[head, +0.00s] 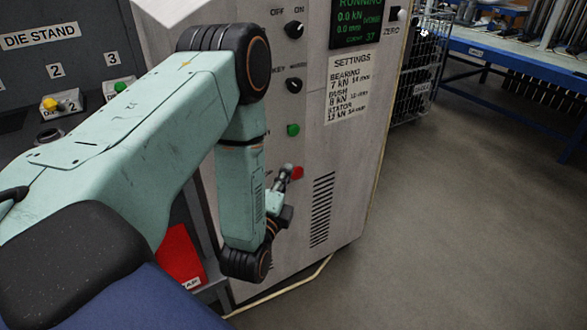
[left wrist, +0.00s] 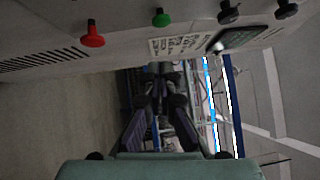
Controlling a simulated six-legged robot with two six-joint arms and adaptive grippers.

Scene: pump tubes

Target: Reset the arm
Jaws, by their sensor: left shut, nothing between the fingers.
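My left arm (head: 150,130) comes in from the left, bends at a high elbow and hangs down in front of a grey control cabinet (head: 345,190). My left gripper (head: 284,178) is mostly hidden behind the forearm, and its tip shows beside the red button (head: 298,173). I cannot tell from the head view whether it touches the button. In the left wrist view the gripper's fingers (left wrist: 160,70) are shut and empty, with the cabinet panel along the top. My right gripper is not in view.
The cabinet has a green button (head: 292,130), knobs and a screen (head: 357,22) reading RUNNING. A die stand (head: 45,35) stands at left, with a red bin (head: 181,257) below. A blue-framed bench (head: 520,60) and wire cage are at back right. The floor at right is clear.

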